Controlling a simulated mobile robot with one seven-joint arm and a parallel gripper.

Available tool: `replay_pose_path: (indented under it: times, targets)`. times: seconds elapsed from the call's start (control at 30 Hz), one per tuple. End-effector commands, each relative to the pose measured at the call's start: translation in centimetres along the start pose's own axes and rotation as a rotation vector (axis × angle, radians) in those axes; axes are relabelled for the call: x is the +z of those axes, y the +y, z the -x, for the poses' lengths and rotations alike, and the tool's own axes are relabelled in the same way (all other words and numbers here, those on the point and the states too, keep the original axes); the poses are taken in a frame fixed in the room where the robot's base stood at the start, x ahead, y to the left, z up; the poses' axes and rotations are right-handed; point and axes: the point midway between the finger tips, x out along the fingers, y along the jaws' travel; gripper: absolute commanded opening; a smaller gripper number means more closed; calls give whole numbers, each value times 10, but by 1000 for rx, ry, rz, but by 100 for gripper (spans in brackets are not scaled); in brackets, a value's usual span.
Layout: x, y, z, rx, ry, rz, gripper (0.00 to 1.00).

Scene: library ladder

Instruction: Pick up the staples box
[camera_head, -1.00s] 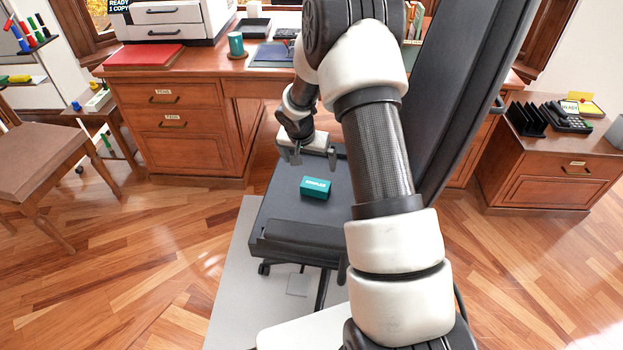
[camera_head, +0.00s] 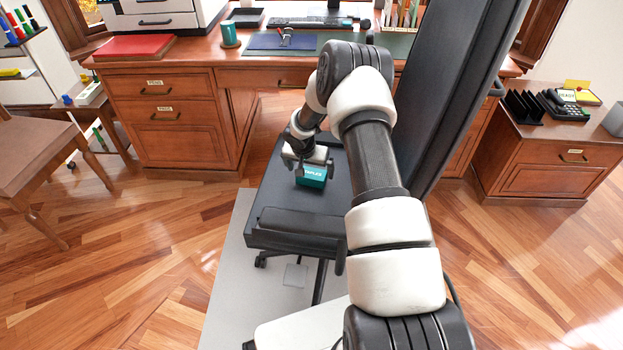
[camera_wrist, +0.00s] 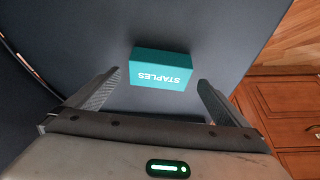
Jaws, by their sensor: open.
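The teal staples box (camera_head: 312,177) lies on the black chair seat (camera_head: 285,200). My gripper (camera_head: 308,168) is low over the seat, right at the box, and hides part of it in the head view. In the wrist view the staples box (camera_wrist: 160,68) lies just ahead of my gripper (camera_wrist: 160,80), its white STAPLES lettering upside down. The two fingers are wide apart, one toward each side of the box, with a gap on both sides. The gripper is open and holds nothing.
The tall chair back (camera_head: 440,95) stands close to the right of my arm. A low cabinet (camera_head: 540,150) stands at right and a wooden chair (camera_head: 30,160) at left.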

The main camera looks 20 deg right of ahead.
Motion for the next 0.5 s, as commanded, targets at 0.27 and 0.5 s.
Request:
replay_pose_path:
  times: [0.27,0.5]
  targets:
    - [1,1,-33,0,0,-1,100]
    - [1,1,-33,1,0,0,97]
